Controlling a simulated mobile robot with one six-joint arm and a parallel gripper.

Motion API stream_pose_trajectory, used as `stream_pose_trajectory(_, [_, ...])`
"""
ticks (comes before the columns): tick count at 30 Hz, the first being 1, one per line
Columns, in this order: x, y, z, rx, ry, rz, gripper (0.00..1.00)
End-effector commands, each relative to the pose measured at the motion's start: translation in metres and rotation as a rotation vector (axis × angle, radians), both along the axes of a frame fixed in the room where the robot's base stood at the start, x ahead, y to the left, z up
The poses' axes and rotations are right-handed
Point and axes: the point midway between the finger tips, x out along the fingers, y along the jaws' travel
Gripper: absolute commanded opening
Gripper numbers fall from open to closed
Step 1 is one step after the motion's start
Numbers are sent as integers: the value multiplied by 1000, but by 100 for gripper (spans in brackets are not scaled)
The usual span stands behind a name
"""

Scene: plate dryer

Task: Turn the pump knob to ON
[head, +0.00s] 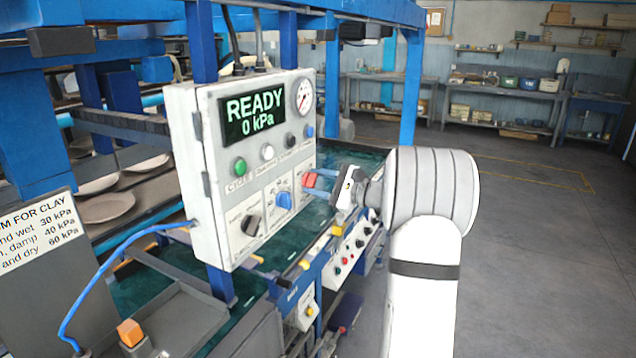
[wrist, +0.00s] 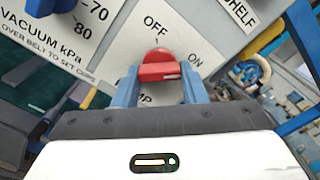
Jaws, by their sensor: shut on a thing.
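The red pump knob (wrist: 158,68) shows in the wrist view, between the OFF label above it and the ON label (wrist: 196,60) to its right. Its bar lies nearly level in that view, with a white mark toward its right end. My gripper (wrist: 160,85) has its two blue fingers on either side of the knob and is shut on it. In the head view, the knob (head: 309,180) shows red at the right side of the control box (head: 215,200), with my gripper (head: 322,185) reaching it from the right. The lower label is partly hidden.
The box display (head: 253,115) reads READY, 0 kPa. A blue knob (head: 284,201) and a black knob (head: 251,224) sit left of the red one. A green button (head: 240,166) is above them. A lower panel (head: 350,250) with several buttons stands below my gripper. Open floor lies right.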

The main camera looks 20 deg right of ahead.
Motion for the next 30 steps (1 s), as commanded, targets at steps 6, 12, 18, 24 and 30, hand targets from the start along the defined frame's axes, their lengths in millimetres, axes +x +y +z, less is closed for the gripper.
stream_pose_trajectory(6, [0,0,-2,2,4,1,15])
stream_pose_trajectory(12, [0,0,-1,1,3,0,50])
stream_pose_trajectory(18, [0,0,-1,0,1,1,60])
stream_pose_trajectory(24, [-2,-1,-1,0,1,-1,60])
stream_pose_trajectory(30, [-23,-19,-2,-2,-1,-4,60])
